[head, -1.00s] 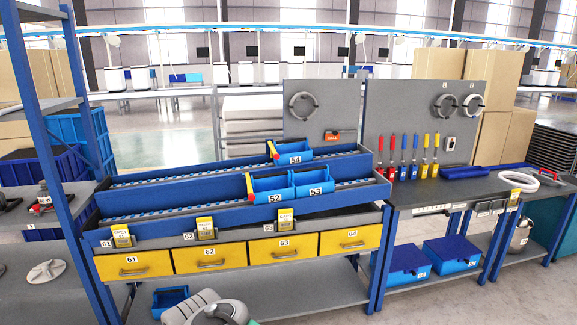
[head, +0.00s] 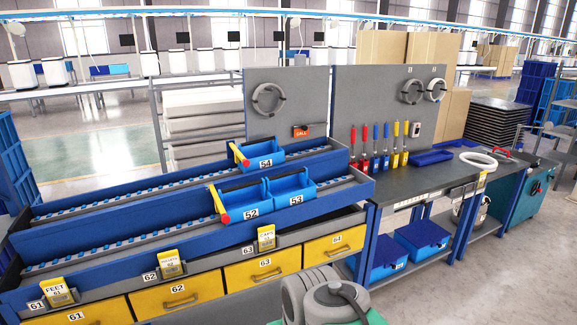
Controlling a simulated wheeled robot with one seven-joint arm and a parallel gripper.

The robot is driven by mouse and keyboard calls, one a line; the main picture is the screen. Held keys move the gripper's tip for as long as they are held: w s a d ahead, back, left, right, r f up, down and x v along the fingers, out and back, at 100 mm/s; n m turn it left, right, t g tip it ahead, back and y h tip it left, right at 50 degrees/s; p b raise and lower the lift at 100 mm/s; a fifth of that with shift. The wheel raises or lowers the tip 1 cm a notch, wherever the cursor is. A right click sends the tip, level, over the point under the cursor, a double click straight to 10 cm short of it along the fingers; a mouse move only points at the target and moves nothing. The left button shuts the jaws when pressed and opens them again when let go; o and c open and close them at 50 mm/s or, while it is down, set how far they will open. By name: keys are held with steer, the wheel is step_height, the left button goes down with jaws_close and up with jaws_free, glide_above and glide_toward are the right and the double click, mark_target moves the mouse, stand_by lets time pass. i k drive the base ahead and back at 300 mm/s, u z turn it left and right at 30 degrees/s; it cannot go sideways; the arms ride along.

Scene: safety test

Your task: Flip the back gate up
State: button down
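A gate bar with a yellow and red end (head: 240,155) stands at the back roller lane, at the left of blue bin 54 (head: 265,162). A similar yellow and red bar end (head: 219,203) stands at the front lane, at the left of blue bin 52 (head: 250,211). Blue bin 53 (head: 297,197) sits beside bin 52. The bins stand on a blue sloped roller rack (head: 130,225). Grey rounded links of my arm show at the bottom centre, below and in front of the rack. My gripper's fingers are not visible.
Yellow drawers (head: 278,268) run under the rack. To the right is a workbench (head: 440,180) with red, blue and yellow tools (head: 376,150) on its pegboard, and blue lidded boxes (head: 428,241) below. Open floor lies at the lower right.

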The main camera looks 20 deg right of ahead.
mark_target(238, 154)
steer(key=u, duration=0.1)
steer(key=i, duration=1.15)
steer(key=u, duration=0.65)
